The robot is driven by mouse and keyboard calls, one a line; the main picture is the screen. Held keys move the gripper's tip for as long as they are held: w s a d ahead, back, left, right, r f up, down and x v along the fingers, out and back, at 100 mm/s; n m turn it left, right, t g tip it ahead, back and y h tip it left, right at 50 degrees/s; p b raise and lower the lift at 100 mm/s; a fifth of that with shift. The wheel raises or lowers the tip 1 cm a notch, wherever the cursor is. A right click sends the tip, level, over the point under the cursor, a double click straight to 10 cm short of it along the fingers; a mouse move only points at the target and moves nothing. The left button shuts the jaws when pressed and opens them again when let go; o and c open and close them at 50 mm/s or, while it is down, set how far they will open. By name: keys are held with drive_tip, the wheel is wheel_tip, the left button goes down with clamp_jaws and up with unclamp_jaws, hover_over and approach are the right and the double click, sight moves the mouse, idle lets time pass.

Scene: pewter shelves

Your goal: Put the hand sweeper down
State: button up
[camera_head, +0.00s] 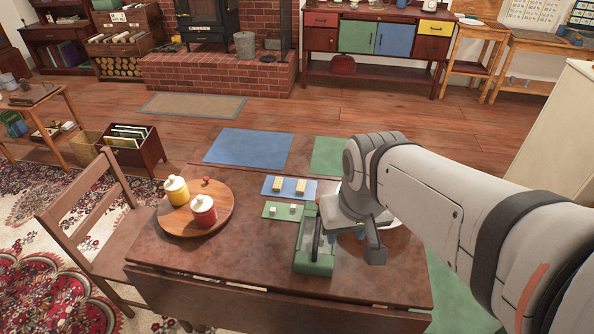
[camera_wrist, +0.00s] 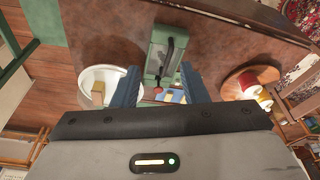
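The hand sweeper appears to be the green boxy thing with a long dark handle (camera_head: 314,262), resting on the brown table (camera_head: 200,262) near its front edge. In the wrist view the sweeper (camera_wrist: 156,62) lies beyond my fingertips, its dark handle and a red knob showing. My gripper (camera_head: 345,236) is just right of it in the head view, low over the table. In the wrist view its two blue fingers (camera_wrist: 160,72) stand wide apart with nothing clamped between them. My wrist hides part of the table behind the sweeper.
A round wooden board (camera_head: 226,212) holds a yellow jar (camera_head: 176,190) and a red jar (camera_head: 203,211). A blue mat (camera_head: 268,189) and a green mat (camera_head: 270,210) bear small blocks. A white plate (camera_wrist: 88,77) holds a tan block. A chair (camera_head: 88,208) stands left.

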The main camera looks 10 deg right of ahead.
drive_tip(key=w+d+f+m+h+b, duration=0.15)
drive_tip(key=w+f+b, duration=0.25)
drive_tip(key=w+f, duration=0.45)
drive_tip(key=m+t+b, duration=0.1)
drive_tip(key=m+b, duration=0.1)
hover_over(318, 227)
wheel_tip(318, 227, down, 8)
drive_tip(key=shift+r, duration=0.15)
drive_tip(key=b+x, duration=0.1)
drive_tip(key=x, duration=0.6)
drive_tip(key=shift+w+f, duration=0.25)
drive_tip(key=shift+f, duration=0.05)
clamp_jaws()
drive_tip(key=shift+t, duration=0.3)
